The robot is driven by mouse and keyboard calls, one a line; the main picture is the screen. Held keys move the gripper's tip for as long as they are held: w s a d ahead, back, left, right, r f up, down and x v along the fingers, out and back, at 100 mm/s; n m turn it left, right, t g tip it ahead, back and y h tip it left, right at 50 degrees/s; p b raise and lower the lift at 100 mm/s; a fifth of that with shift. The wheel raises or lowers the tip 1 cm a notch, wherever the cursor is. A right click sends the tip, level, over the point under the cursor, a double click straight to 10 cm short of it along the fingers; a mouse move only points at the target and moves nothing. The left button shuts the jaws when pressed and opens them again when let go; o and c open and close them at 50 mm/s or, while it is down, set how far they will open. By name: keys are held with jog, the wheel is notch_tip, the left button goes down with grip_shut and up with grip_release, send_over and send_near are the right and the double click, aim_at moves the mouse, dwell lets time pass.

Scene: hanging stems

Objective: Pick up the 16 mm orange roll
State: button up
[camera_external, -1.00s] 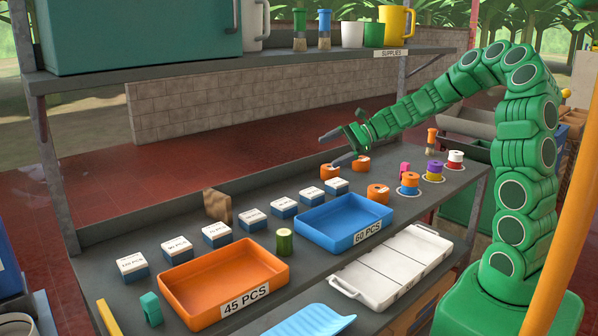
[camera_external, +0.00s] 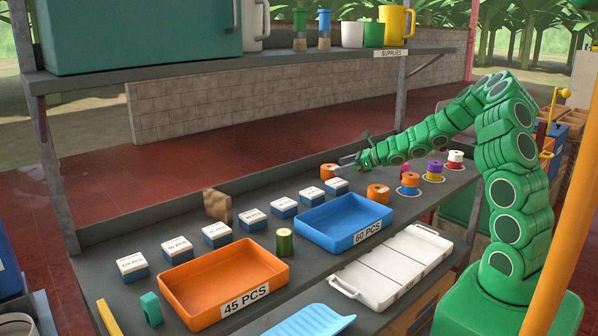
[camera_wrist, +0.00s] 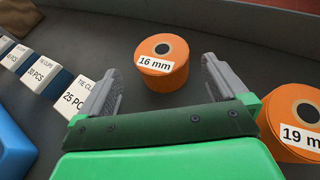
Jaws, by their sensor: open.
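The 16 mm orange roll (camera_wrist: 160,83) stands upright on the dark shelf, with a white label and a dark hole in its top. It appears to be the roll (camera_external: 328,171) just left of my gripper in the external view. My gripper (camera_external: 343,161) is open and empty, pointing left at it. In the wrist view the roll shows between the two grey fingers (camera_wrist: 161,72), with space on both sides. I cannot tell whether the fingertips are level with it. The 19 mm orange roll (camera_wrist: 296,122) is close by the right finger; my gripper seems to hide it in the external view.
Labelled tie-clip boxes (camera_wrist: 74,98) stand left of my gripper in the wrist view. Another orange roll (camera_external: 378,195) and a blue 60 PCS tray (camera_external: 346,240) are nearer the external camera. A supplies shelf (camera_external: 300,61) hangs above.

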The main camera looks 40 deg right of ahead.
aim_at(333, 167)
jog(key=shift+x, duration=3)
jog(key=shift+w+r, duration=0.1)
jog(key=shift+r, duration=0.05)
jog(key=c, duration=1.1)
jog(key=shift+o, duration=0.2)
